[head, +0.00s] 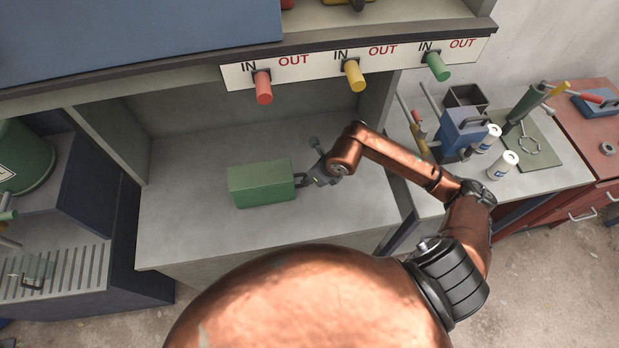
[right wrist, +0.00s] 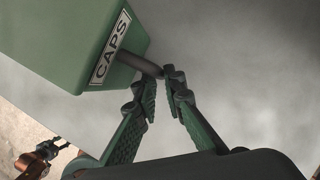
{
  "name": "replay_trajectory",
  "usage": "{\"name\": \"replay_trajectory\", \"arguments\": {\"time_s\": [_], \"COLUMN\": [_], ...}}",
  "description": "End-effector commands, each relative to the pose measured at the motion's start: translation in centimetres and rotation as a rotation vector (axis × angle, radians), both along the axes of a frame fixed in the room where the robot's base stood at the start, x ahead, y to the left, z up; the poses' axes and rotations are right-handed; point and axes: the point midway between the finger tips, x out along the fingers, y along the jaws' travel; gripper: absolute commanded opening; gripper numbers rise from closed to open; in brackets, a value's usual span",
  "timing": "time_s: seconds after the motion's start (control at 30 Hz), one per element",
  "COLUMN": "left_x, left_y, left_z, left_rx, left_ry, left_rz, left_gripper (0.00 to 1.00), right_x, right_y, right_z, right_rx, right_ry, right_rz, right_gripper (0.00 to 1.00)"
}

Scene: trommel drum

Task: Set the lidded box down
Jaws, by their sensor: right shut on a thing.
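The lidded box is a green box (head: 261,184) over the grey shelf surface under the in/out panel in the head view. In the right wrist view the box (right wrist: 60,40) shows at the upper left, with a label reading CAPS and a dark handle (right wrist: 137,65) on that end. My right gripper (head: 303,180) is at the box's right end, shut on the handle; in the right wrist view its fingers (right wrist: 160,85) close around the handle's end. I cannot tell whether the box's underside touches the shelf.
The grey shelf (head: 330,215) is clear around the box. Above it runs a panel (head: 310,68) with red, yellow and green knobs marked IN and OUT. A side bench on the right holds a blue case (head: 460,132), white cans (head: 502,165) and a green-handled tool (head: 526,104).

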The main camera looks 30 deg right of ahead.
Motion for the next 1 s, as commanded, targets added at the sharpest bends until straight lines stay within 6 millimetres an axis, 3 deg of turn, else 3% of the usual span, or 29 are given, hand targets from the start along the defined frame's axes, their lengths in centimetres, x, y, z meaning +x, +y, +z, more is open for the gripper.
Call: {"name": "replay_trajectory", "arguments": {"time_s": [0.1,0.13,0.37,0.73,1.0], "left_x": [0.0,0.0,0.0,-0.1,-0.1], "left_y": [0.0,0.0,0.0,0.0,0.0], "left_z": [0.0,0.0,0.0,-0.1,-0.3], "left_rx": [0.0,0.0,0.0,0.0,0.0], "left_ry": [0.0,0.0,0.001,0.001,0.002], "left_rz": [0.0,0.0,0.0,0.0,0.0], "left_gripper": [0.42,0.42,0.42,0.42,0.42], "right_x": [-0.1,-0.1,-0.1,-0.2,-2.1], "right_y": [0.0,-0.1,0.0,-0.2,-1.1], "right_z": [-0.1,-0.2,-0.1,0.5,4.7], "right_rx": [-0.002,-0.004,-0.004,-0.004,-0.007], "right_ry": [0.001,0.005,0.004,0.001,-0.002], "right_rz": [0.002,0.002,0.001,0.002,0.002], "right_gripper": [0.0,0.11,0.27,0.27,0.27]}}
